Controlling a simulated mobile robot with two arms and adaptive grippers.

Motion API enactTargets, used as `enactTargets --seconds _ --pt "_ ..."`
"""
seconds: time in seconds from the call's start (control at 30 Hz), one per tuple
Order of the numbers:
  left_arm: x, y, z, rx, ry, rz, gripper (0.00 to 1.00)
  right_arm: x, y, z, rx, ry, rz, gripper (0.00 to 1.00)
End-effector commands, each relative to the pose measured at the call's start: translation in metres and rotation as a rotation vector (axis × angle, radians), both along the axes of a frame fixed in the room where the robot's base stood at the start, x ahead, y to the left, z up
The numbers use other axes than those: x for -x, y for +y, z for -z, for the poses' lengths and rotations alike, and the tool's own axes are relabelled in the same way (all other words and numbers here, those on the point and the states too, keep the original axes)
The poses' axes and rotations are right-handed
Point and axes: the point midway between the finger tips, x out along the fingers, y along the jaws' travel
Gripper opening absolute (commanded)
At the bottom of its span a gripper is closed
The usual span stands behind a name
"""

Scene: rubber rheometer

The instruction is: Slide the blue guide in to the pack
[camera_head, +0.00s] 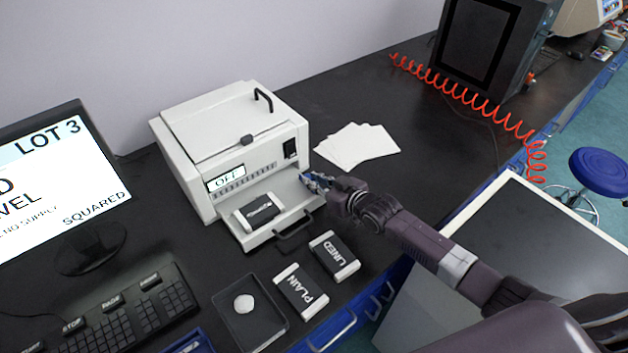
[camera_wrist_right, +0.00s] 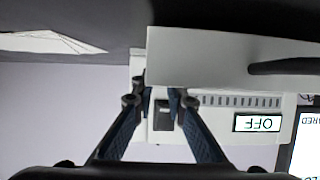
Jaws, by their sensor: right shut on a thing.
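A dark pack with pale ends (camera_head: 258,212) lies on the pulled-out tray (camera_head: 282,228) of the white machine (camera_head: 240,150). Its label is too small to read surely. My right gripper (camera_head: 310,180) is at the right side of the tray, to the right of the pack and apart from it. It is shut on the blue guide (camera_head: 305,177), of which only a small blue part shows by the fingertips. In the right wrist view the fingers (camera_wrist_right: 160,95) reach over the tray's edge, and the guide cannot be made out clearly. My left gripper is not in view.
The tray has a black front handle (camera_head: 295,233). In front lie packs marked LINED (camera_head: 334,256) and PLAIN (camera_head: 300,290), and a black dish (camera_head: 250,315) with a white piece. White sheets (camera_head: 357,145) lie behind my right gripper. The display (camera_head: 226,179) reads OFF.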

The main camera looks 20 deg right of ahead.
Motion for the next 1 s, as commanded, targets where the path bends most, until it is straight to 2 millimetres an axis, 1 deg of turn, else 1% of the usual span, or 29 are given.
enactTargets --seconds 0.27,0.37,0.5,0.6,0.7,0.83,1.0 --pt "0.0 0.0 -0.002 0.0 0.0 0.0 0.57 0.001 0.002 -0.001 -0.001 0.0 -0.001 0.0" --pt "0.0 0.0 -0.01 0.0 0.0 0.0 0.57 0.005 0.014 -0.003 -0.005 0.001 -0.002 0.0" --pt "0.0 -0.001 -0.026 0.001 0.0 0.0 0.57 0.014 0.039 -0.004 -0.008 0.004 -0.002 0.0" --pt "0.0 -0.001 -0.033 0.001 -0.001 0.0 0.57 0.02 0.055 -0.003 -0.007 0.004 -0.001 0.0" --pt "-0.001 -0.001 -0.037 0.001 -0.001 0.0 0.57 0.024 0.067 -0.002 -0.005 0.002 -0.001 0.0" --pt "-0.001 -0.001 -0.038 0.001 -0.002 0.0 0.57 0.027 0.074 -0.001 -0.001 0.001 -0.001 0.0" --pt "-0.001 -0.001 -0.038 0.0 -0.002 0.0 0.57 0.027 0.074 0.0 0.001 0.001 0.0 0.0"
